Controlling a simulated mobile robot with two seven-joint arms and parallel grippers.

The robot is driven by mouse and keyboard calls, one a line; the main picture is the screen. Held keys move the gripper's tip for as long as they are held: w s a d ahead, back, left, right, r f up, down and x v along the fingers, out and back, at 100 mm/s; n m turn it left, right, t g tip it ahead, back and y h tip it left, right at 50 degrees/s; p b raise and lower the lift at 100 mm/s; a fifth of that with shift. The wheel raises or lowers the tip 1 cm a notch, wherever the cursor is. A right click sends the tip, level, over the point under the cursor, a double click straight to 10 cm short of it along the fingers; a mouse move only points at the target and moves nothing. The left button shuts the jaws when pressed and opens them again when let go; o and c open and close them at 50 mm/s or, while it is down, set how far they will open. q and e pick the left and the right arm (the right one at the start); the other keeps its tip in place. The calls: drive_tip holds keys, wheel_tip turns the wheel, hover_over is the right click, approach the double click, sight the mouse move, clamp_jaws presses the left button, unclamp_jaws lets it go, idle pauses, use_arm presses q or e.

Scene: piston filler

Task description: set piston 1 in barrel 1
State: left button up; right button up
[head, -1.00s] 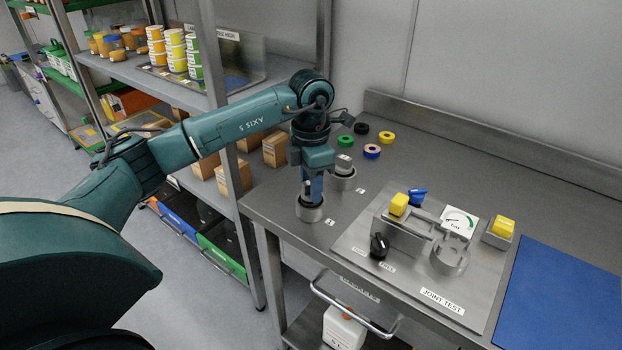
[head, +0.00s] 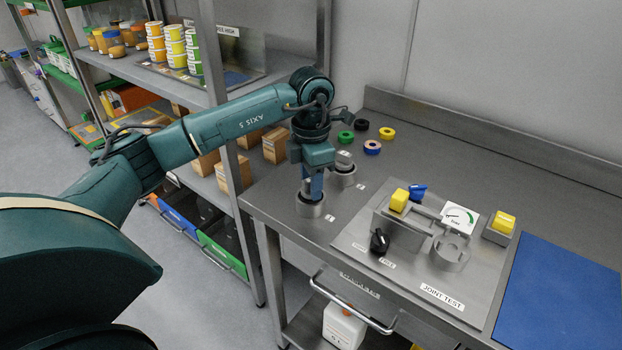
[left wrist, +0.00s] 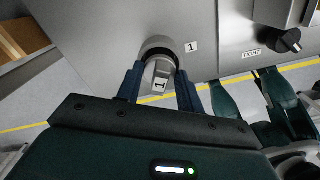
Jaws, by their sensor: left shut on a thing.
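My left gripper (head: 311,190) points down and is shut on piston 1, a grey metal piece with a "1" label (left wrist: 159,86) between the blue fingers in the left wrist view. Barrel 1 (head: 310,208) is a short grey cylinder near the bench's left edge, with a "1" tag beside it (left wrist: 191,46). The piston is at the mouth of barrel 1; its lower end is hidden, so I cannot tell how deep it sits. My right gripper is not in view.
A second grey barrel (head: 345,178) stands close behind barrel 1. Several coloured rings (head: 372,147) lie farther back. The joint test plate (head: 470,295), with a black knob (head: 379,241), is to the right. A blue mat (head: 560,290) lies beyond it.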

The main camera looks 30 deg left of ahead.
use_arm(q)
drive_tip(key=shift+f, duration=0.1)
idle(0.5)
idle(0.3)
drive_tip(key=o, duration=1.7)
